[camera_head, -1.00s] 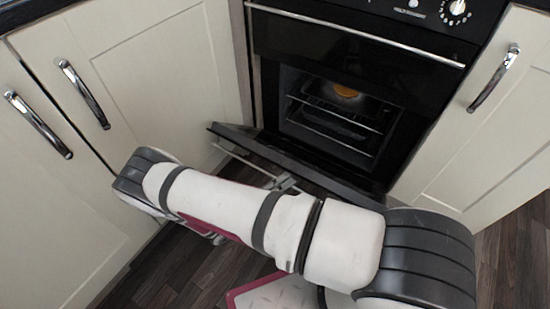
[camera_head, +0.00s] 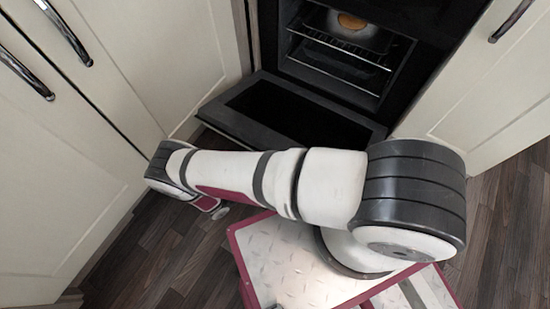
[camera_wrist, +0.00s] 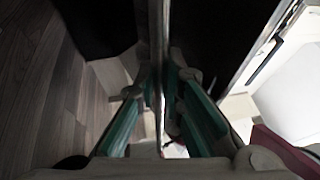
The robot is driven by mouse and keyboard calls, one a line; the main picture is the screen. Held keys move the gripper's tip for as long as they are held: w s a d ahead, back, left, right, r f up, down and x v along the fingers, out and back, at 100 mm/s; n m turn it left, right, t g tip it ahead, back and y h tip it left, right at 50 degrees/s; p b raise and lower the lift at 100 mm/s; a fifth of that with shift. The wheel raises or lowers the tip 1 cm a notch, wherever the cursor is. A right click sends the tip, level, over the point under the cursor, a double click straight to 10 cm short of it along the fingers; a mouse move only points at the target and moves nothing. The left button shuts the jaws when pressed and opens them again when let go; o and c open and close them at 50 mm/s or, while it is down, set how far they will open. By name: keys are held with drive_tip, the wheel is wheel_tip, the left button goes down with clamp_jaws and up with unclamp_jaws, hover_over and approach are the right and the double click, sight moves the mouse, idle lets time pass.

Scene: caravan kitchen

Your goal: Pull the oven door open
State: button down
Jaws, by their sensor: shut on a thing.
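The oven door (camera_head: 288,112) is swung down and out below the oven (camera_head: 345,50), its dark inner side facing up. My arm crosses in front of its outer edge and hides the handle and my gripper in the head view. In the wrist view my gripper (camera_wrist: 158,92) has its green-sided fingers closed around a thin upright bar (camera_wrist: 157,50), which appears to be the door handle. Dark door surfaces show beyond it.
Wire racks (camera_head: 340,50) and a round orange-brown item (camera_head: 350,21) are inside the oven. Cream cupboards (camera_head: 95,165) stand close at left and another (camera_head: 480,90) at right. Dark plank floor (camera_head: 150,260) is clear in front.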

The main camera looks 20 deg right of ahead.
drive_tip(key=shift+w, duration=0.15)
drive_tip(key=c, duration=1.7)
unclamp_jaws()
